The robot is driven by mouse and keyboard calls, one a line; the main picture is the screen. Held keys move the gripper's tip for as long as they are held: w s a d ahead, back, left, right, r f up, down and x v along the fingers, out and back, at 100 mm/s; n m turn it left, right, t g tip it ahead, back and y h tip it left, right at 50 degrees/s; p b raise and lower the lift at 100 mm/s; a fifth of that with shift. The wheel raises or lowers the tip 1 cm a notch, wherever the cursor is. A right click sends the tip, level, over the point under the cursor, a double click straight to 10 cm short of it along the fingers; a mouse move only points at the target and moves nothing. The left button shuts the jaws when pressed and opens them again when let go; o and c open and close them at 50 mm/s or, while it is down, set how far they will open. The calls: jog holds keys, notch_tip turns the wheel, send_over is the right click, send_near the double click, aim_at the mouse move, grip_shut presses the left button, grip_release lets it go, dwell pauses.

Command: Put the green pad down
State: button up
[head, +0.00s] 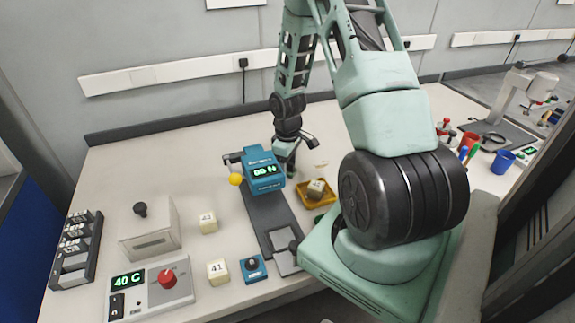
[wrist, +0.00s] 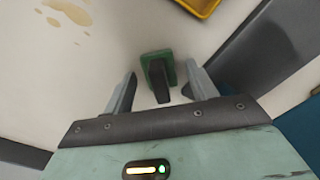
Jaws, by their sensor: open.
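In the wrist view the green pad (wrist: 148,57) with its dark upright handle (wrist: 159,82) stands on the pale bench top. My gripper (wrist: 161,70) is open, with one finger on each side of the handle and a visible gap on both sides. The pad's near part is hidden behind the handle. In the head view my gripper (head: 288,168) is low over the bench, behind the blue device with a green display (head: 264,170). I cannot make out the pad there.
A yellow tray (head: 303,197) holding a block is right of the blue device; its edge shows in the wrist view (wrist: 206,3). A dark grey track (head: 262,218) runs toward the front. Pale stains (wrist: 72,12) mark the bench, otherwise clear left of the pad.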

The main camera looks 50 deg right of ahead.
notch_tip(320, 180, up, 12)
jog(key=shift+r, duration=0.2)
jog(key=shift+n, duration=0.8)
jog(key=a+r, duration=0.1)
jog(key=a, duration=0.3)
jog(key=w+a+r, duration=0.1)
jog(key=a, duration=0.4)
jog(key=w+a+r, duration=0.1)
jog(key=a, duration=0.4)
jog(key=shift+w+r, duration=0.1)
jog(key=shift+r, duration=0.2)
jog(key=s+a+r+n, duration=0.15)
jog(key=s+a, duration=0.25)
jog(key=a, duration=0.5)
jog(key=s+a+r+n, duration=0.1)
jog(key=s+a+r, duration=0.25)
jog(key=a, duration=0.65)
jog(key=s+a, duration=0.7)
jog(key=s, duration=0.5)
jog(key=shift+a+r+n+y, duration=0.3)
jog(key=shift+r+n, duration=0.1)
jog(key=shift+n, duration=0.05)
jog(key=shift+w, duration=0.1)
